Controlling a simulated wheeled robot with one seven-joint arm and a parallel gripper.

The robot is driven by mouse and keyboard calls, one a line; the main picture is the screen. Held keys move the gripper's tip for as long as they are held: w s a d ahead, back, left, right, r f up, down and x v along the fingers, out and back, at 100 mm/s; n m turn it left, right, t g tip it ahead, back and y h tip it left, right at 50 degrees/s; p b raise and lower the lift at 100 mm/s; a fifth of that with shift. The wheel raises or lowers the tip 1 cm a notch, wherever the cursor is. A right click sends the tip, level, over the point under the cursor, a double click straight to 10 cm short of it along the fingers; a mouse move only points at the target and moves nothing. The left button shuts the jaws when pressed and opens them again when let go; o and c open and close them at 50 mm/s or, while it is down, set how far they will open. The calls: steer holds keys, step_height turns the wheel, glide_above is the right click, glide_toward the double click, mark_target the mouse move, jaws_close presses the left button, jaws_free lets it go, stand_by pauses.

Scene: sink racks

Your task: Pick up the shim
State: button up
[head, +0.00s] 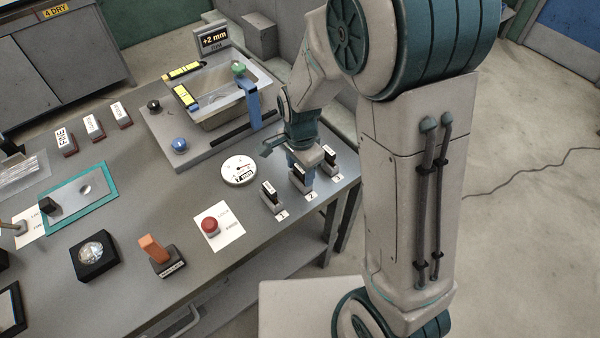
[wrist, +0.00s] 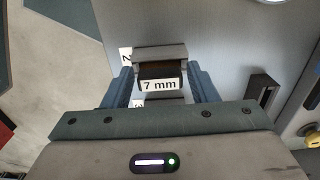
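The shim, a dark block with a white "7 mm" label (wrist: 159,86), stands in a grey holder (wrist: 160,53) beside the number 2 in the wrist view. In the head view, the holder at number 2 (head: 301,188) is the middle one of a row of three. My gripper (wrist: 162,84) is lowered over it, with one blue finger on each side of the shim. The fingers look open, with narrow gaps at the shim's sides. In the head view, my gripper (head: 302,162) hides the upper part of this holder.
Similar holders stand close by at number 1 (head: 270,196) and number 3 (head: 330,160). A round dial gauge (head: 239,170) lies left of them. A red button (head: 211,226) sits on a white card. A basin fixture (head: 215,105) stands behind. The bench's right edge is close.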

steer(key=c, duration=0.6)
steer(key=shift+c, duration=0.2)
steer(key=shift+r, duration=0.15)
